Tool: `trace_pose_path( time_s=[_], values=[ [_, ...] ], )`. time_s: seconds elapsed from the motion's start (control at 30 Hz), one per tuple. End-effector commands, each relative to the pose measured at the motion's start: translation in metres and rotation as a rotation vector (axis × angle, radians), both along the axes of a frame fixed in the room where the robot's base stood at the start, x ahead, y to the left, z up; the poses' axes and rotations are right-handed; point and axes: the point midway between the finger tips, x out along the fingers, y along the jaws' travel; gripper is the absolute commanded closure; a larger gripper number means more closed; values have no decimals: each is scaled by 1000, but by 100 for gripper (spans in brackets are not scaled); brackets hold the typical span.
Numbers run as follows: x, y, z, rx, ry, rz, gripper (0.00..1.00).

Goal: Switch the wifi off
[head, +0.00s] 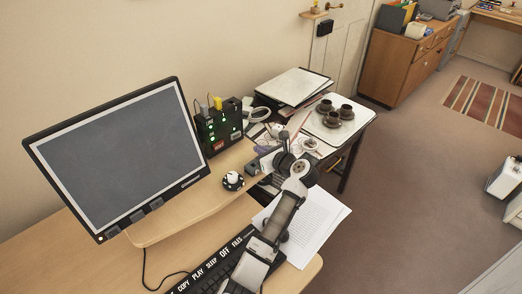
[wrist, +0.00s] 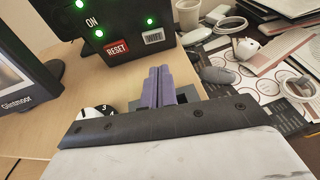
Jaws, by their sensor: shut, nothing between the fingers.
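The router (head: 218,128) is a black box with lit green lights, standing on the desk to the right of the monitor. In the wrist view the router (wrist: 128,18) shows its front, with a red RESET button (wrist: 116,48) and a grey WIFI button (wrist: 153,37) to its right. A green light above the WIFI button is lit. My gripper (head: 252,168) is in front of the router's right side, apart from it. In the wrist view its purple fingers (wrist: 159,72) are together, empty, and point just below the WIFI button.
The monitor (head: 115,150) stands left of the router. A round black dial with a white knob (head: 233,181) sits on the raised shelf (head: 170,217). A keyboard (head: 205,270) and papers (head: 312,222) lie below. A side table (head: 345,105) holds dark cups (head: 333,118).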

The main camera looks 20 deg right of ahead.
Motion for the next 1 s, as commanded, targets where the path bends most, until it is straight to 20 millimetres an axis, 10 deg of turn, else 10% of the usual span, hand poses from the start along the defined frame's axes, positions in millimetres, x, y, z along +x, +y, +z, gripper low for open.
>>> trace_pose_path(
  time_s=[0.5,1.0],
  values=[
    [79,18,-25,-1,-2,2,100],
    [99,23,-20,-1,0,-1,100]
  ],
)
